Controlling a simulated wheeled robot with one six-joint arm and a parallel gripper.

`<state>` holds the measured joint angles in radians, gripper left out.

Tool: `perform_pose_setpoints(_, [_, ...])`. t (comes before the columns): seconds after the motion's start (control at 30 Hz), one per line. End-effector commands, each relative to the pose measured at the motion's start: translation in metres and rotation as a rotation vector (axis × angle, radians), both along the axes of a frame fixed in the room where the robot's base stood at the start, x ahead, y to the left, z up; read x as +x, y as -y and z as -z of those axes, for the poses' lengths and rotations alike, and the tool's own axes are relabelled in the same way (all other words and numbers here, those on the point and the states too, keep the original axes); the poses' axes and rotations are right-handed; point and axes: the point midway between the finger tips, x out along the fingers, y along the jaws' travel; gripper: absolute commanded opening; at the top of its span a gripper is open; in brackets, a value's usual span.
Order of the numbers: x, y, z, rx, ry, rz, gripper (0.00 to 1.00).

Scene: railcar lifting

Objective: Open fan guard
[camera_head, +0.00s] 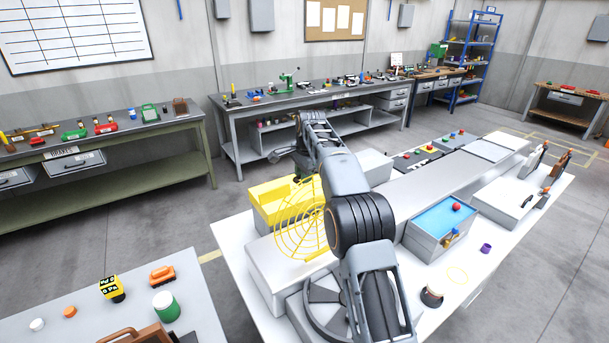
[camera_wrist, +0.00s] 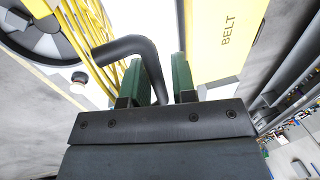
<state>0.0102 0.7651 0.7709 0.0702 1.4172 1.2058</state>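The yellow wire fan guard (camera_head: 300,222) stands raised at an angle beside the yellow box in the head view. Its yellow bars also show at upper left in the wrist view (camera_wrist: 80,35). The dark round fan (camera_head: 325,300) lies in the grey housing below, partly covered by my arm. In the wrist view my gripper (camera_wrist: 160,78) has its two green fingers apart, with a bent black handle (camera_wrist: 128,47) running between them. A gap shows between the handle and the right finger. Where the handle joins the guard is not clear. The head view hides my fingertips.
A yellow box (camera_head: 268,199) marked BELT (camera_wrist: 228,28) stands close to the guard and gripper. A blue-topped box (camera_head: 446,217) and a purple cap (camera_head: 486,248) sit right of my arm on the white bench. A low table (camera_head: 205,300) with small parts is at front left.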

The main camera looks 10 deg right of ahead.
Motion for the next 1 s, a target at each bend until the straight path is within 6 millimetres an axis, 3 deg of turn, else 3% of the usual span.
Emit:
perform_pose_setpoints(0.2, [0.000, 0.001, 0.001, 0.001, -0.002, 0.003, 0.40])
perform_pose_setpoints(0.47, [-0.001, 0.003, -0.003, 0.000, -0.002, 0.006, 0.40])
perform_pose_setpoints(0.8, [-0.010, 0.006, -0.052, 0.000, 0.001, 0.005, 0.40])
perform_pose_setpoints(1.0, [-0.013, 0.006, -0.066, 0.000, -0.001, 0.004, 0.40])
